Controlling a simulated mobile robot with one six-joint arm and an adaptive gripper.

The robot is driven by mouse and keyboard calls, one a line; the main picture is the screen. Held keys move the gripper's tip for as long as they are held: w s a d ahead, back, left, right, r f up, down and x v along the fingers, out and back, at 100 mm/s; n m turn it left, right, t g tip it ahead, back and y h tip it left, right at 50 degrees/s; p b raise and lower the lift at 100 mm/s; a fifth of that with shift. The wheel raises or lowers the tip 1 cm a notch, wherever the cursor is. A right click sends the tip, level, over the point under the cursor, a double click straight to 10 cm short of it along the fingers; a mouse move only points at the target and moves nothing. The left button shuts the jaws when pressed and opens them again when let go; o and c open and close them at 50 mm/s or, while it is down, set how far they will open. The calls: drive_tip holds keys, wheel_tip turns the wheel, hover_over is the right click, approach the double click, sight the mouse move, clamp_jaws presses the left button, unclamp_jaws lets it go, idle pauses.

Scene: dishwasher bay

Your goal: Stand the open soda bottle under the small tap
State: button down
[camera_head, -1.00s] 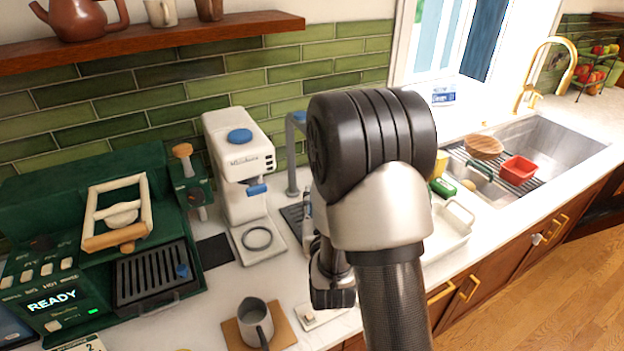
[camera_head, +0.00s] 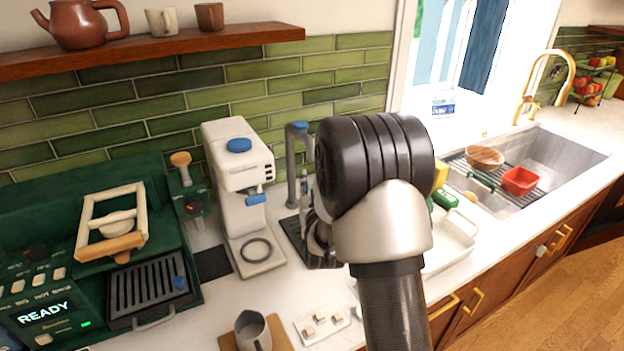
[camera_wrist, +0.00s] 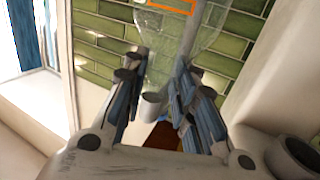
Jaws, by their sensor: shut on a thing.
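The small tap (camera_head: 292,165) is a grey upright post with a blue top, behind my gripper in the head view. A dark drip tray (camera_head: 291,228) lies at its foot. My gripper (camera_head: 318,240) is beside the tray, partly behind my arm. In the wrist view my gripper (camera_wrist: 160,85) is shut on the clear soda bottle (camera_wrist: 165,28), which has an orange marking and shows beyond the fingers. In the head view the bottle is mostly hidden; I cannot tell whether its base touches the tray.
A white machine (camera_head: 237,185) with blue parts stands close left of the tap. A grey pitcher (camera_head: 253,332) is at the front on a brown board. A white tray (camera_head: 455,243) and the sink (camera_head: 560,165) are to the right.

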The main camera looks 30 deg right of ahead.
drive_tip(key=shift+x, duration=2.25)
drive_tip(key=shift+f+b, duration=0.4)
drive_tip(key=shift+f, duration=0.35)
drive_tip(key=c, duration=1.3)
unclamp_jaws()
drive_tip(key=shift+r, duration=0.1)
